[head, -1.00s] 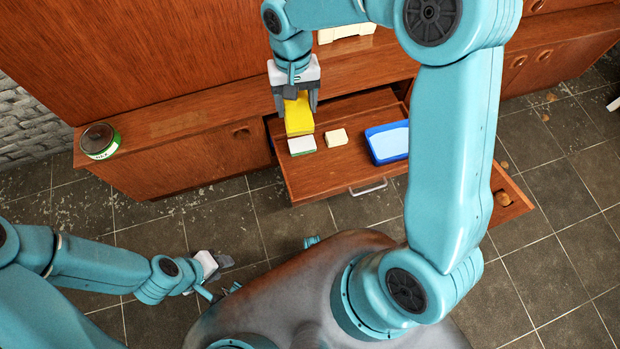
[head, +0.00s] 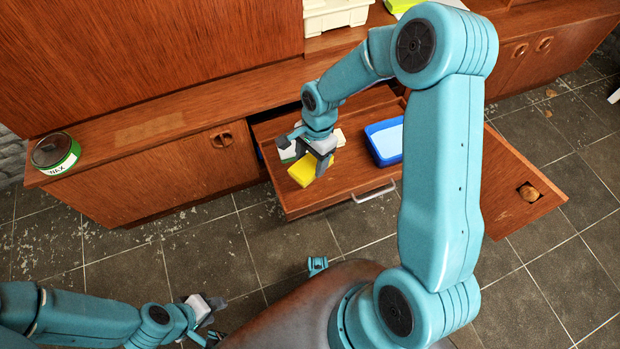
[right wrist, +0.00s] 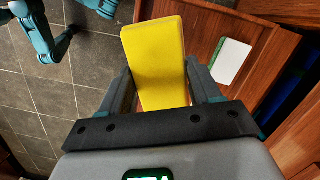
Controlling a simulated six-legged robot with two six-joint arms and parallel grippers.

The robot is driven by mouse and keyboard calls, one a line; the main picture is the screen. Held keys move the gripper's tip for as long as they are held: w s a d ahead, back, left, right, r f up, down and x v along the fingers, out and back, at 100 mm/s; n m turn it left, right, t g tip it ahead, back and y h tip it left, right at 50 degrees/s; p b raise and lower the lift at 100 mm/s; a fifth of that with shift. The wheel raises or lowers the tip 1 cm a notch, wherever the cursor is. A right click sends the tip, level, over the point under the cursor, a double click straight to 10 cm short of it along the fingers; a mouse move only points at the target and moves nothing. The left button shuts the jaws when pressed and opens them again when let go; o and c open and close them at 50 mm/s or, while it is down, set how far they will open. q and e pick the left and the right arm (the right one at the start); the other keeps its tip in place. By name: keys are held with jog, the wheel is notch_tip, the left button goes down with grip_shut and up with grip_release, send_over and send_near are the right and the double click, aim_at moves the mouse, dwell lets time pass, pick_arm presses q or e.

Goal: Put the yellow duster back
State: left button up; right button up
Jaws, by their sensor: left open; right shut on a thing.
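The yellow duster (head: 303,171) is a flat yellow block, held over the left part of an open wooden drawer (head: 350,180). My right gripper (head: 318,160) is shut on it from above. In the right wrist view the duster (right wrist: 155,62) sits between the two fingers and sticks out past them. I cannot tell whether it touches the drawer. My left gripper (head: 212,309) is open and empty, low at the lower left, over the floor and away from the drawer.
A white-and-green sponge (right wrist: 222,60) lies in the drawer, along with a cream block, partly hidden by my right arm, and a blue tray (head: 375,152). A wax tin (head: 56,154) stands on the ledge. A white crate (head: 335,14) stands behind.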

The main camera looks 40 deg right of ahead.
aim_at(311, 174)
notch_tip(311, 174, down, 8)
jog(key=shift+r+b, duration=0.15)
jog(key=shift+b, duration=0.65)
jog(key=shift+a+f+b, duration=0.1)
jog(key=shift+f+b, duration=0.55)
jog(key=shift+b, duration=0.15)
jog(key=o, duration=0.9)
jog(key=shift+c, duration=0.2)
jog(key=shift+r, duration=0.1)
